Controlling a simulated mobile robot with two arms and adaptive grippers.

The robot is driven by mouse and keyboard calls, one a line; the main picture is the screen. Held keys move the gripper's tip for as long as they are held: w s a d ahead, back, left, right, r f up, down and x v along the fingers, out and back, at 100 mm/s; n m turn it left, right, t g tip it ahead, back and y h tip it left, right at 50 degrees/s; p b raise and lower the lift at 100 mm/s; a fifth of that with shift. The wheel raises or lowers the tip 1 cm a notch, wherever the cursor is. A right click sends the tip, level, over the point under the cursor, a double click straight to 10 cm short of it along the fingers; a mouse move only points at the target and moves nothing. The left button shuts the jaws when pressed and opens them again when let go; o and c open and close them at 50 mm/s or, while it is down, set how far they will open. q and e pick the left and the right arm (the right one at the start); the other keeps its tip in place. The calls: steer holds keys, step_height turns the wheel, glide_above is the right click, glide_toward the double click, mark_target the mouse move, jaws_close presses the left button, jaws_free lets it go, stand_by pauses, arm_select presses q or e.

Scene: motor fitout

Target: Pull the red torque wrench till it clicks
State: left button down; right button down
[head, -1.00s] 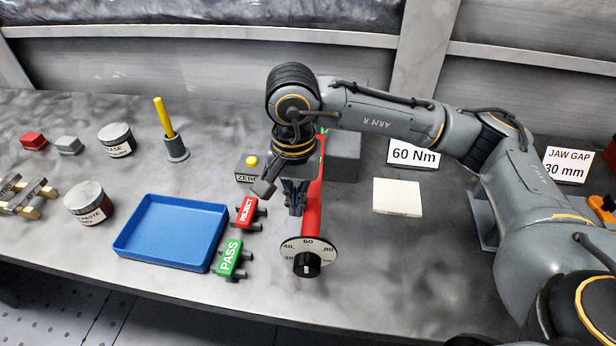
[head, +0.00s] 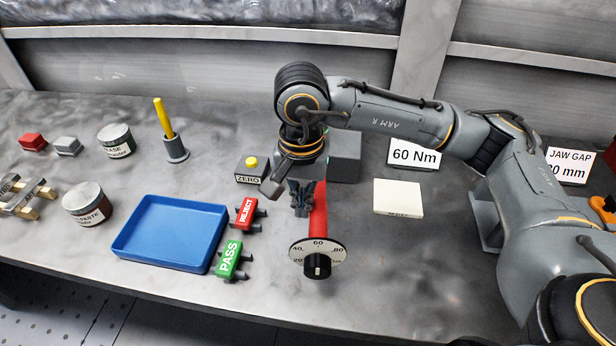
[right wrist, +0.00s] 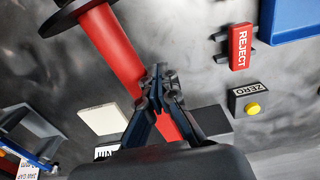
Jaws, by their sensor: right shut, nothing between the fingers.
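The red torque wrench (head: 320,212) lies near the middle of the bench, with its round scale dial (head: 318,251) and black knob at the near end. Its far end is hidden by my right arm near the grey block (head: 345,158). My right gripper (head: 301,209) is shut and empty, pointing down at the left side of the red handle. In the right wrist view the closed fingers (right wrist: 157,76) are beside the red handle (right wrist: 112,48), overlapping its edge; I cannot tell whether they touch. My left gripper is not in view.
A ZERO box with yellow button (head: 251,170), a red REJECT tag (head: 246,211), a green PASS tag (head: 229,260) and a blue tray (head: 170,232) are left of the wrench. Bench right of the dial is clear.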

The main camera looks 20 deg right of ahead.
mark_target(323, 207)
steer(key=shift+s+d+f+b, duration=0.1)
steer(key=shift+s+d+b, duration=0.35)
steer(key=shift+d, duration=0.4)
steer(key=shift+s+d+b, duration=0.45)
steer(key=shift+d, duration=0.4)
stand_by(0.6)
steer(key=shift+a, duration=0.15)
steer(key=w+a+b, duration=0.1)
steer(key=w+a, duration=0.3)
steer(key=a, duration=0.2)
steer(key=shift+a, duration=0.25)
stand_by(1.0)
step_height(323, 207, up, 9)
steer(key=p, duration=0.3)
stand_by(0.7)
